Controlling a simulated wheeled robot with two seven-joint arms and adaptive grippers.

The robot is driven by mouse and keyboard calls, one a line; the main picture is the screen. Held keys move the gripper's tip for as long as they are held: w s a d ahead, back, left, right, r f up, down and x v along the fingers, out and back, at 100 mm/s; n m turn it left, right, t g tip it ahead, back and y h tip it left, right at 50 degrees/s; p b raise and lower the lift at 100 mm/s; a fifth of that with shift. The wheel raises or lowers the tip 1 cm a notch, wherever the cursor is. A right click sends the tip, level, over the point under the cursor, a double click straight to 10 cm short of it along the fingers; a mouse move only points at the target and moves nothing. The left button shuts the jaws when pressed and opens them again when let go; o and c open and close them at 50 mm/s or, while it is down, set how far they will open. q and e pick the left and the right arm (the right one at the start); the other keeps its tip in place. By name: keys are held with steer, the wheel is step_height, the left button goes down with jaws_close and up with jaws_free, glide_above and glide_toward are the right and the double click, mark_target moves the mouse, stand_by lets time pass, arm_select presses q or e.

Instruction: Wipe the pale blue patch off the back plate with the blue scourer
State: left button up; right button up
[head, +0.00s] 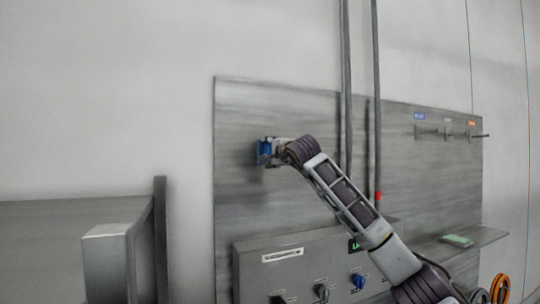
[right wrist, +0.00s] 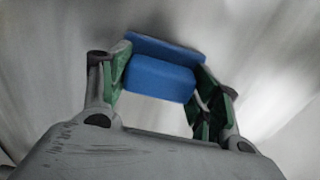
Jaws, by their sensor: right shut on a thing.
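The blue scourer (right wrist: 158,78) is held between the two fingers of my right gripper (right wrist: 160,85) in the right wrist view. Its far face is against or very near the grey back plate; I cannot tell if they touch. In the head view the scourer (head: 263,150) shows as a small blue block in front of my right gripper (head: 270,152), at the upper left of the back plate (head: 290,105). I see no pale blue patch on the visible plate; the scourer and gripper hide part of the surface. My left gripper is not in view.
Two vertical pipes (head: 346,60) run down the plate right of my gripper. A control box (head: 300,262) with knobs juts out below. Pegs (head: 450,133) with labels stick out at upper right. A green pad (head: 457,240) lies on a shelf (head: 480,238) at right.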

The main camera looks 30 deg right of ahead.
steer(key=shift+d, duration=0.2)
steer(key=shift+s+d, duration=0.1)
steer(key=shift+d, duration=1.55)
steer(key=shift+d, duration=0.1)
steer(key=shift+s+d, duration=0.1)
steer(key=shift+d, duration=1.65)
steer(key=shift+s+d, duration=0.1)
steer(key=shift+d, duration=1.75)
steer(key=shift+d, duration=0.15)
steer(key=shift+s+d, duration=0.1)
steer(key=shift+d, duration=1.55)
steer(key=shift+d, duration=0.2)
